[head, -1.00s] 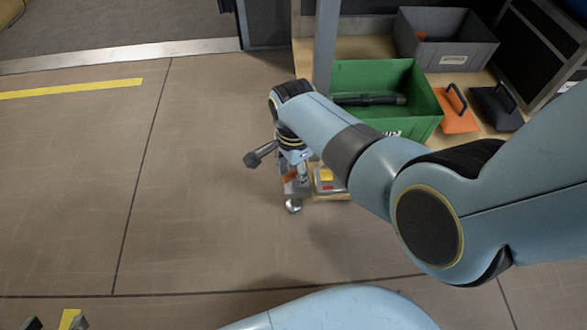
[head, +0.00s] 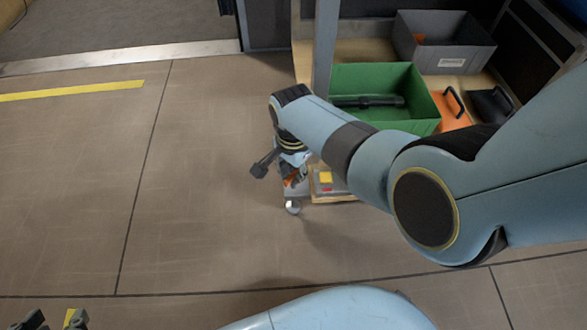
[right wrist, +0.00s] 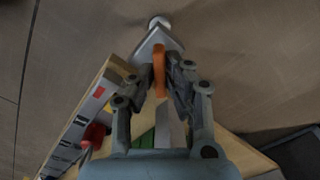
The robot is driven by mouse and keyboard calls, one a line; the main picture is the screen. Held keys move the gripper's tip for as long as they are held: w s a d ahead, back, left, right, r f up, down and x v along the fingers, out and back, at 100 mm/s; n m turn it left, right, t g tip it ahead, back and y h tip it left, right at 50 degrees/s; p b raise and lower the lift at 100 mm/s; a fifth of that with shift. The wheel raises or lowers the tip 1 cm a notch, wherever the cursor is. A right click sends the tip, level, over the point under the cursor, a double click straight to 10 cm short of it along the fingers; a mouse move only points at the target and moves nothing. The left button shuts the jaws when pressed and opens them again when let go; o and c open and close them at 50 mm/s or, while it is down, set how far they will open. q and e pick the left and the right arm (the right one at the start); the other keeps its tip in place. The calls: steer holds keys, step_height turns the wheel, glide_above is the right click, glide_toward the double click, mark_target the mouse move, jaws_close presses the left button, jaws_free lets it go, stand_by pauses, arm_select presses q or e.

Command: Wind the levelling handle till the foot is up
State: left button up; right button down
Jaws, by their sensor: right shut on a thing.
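The orange levelling handle (right wrist: 159,72) stands between the fingertips of my right gripper (right wrist: 161,88) in the right wrist view, and the gripper is shut on it. In the head view the handle (head: 291,182) shows as a small orange patch below my right gripper (head: 297,174), partly hidden by the fingers. A grey metal bracket (right wrist: 157,45) lies just beyond the handle. The pale round foot (head: 293,208) is at its outer end, low by the floor; I cannot tell whether it touches. My left gripper (head: 55,320) shows only its tips at the bottom left, spread apart.
A wooden-edged panel with a yellow block (head: 326,178) sits right of the handle. A grey post (head: 325,45) rises behind. A green crate (head: 420,122) holding a black tool and a grey bin (head: 445,52) stand on the shelf. The floor to the left is clear.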

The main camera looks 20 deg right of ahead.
steer(key=n+p, duration=0.1)
steer(key=n, duration=0.2)
steer(key=shift+r+n, duration=0.1)
steer(key=shift+n, duration=0.3)
steer(key=n+p, duration=0.1)
steer(key=n, duration=0.2)
steer(key=shift+n, duration=0.3)
steer(key=n+p, duration=0.1)
steer(key=n, duration=0.2)
steer(key=shift+n, duration=0.3)
steer(key=n, duration=0.9)
steer(key=shift+p, duration=0.35)
steer(key=n, duration=0.4)
steer(key=shift+n, duration=0.3)
steer(key=n, duration=0.2)
steer(key=shift+n, duration=0.4)
steer(key=n, duration=0.3)
arm_select(q)
step_height(320, 180, up, 7)
steer(key=s+g, duration=0.2)
steer(key=g, duration=0.3)
steer(key=shift+s+r+g, duration=0.15)
steer(key=shift+s+g, duration=0.05)
steer(key=shift+g, duration=0.1)
arm_select(e)
steer(key=shift+n, duration=0.8)
